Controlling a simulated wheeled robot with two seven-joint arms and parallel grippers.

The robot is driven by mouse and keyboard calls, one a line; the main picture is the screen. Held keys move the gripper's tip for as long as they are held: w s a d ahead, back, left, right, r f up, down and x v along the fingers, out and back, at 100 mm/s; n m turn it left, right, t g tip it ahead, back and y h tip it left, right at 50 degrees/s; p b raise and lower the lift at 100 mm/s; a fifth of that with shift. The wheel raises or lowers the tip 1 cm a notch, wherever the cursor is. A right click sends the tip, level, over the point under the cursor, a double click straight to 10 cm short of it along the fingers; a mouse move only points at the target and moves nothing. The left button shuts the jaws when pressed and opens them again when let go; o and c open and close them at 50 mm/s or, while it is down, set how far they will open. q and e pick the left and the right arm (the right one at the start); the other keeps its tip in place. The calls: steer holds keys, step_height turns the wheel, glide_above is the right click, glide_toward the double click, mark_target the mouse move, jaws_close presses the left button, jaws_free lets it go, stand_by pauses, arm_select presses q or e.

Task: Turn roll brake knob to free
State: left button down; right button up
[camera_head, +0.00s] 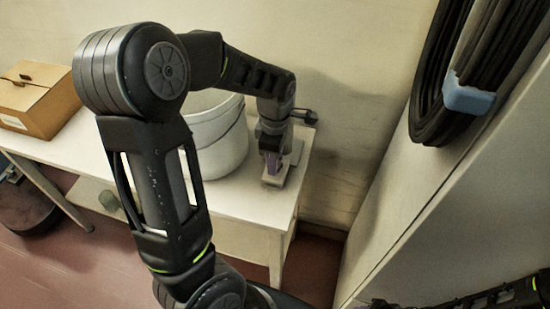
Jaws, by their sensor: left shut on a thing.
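My left gripper (272,166) is at the right end of the white table, reaching down to a small pale fixture (274,180) on the tabletop.
A white bucket (220,138) stands on the white table (245,197), close left of my left gripper. A cardboard box (36,98) is at the left. A grey panel (400,190) and a coiled black hose (440,95) are at the right.

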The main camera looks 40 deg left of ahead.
stand_by(0.3)
arm_select(q)
steer(key=c, duration=1)
jaws_free()
steer(key=shift+o, duration=0.2)
step_height(320, 180, up, 8)
steer(key=shift+f, duration=0.1)
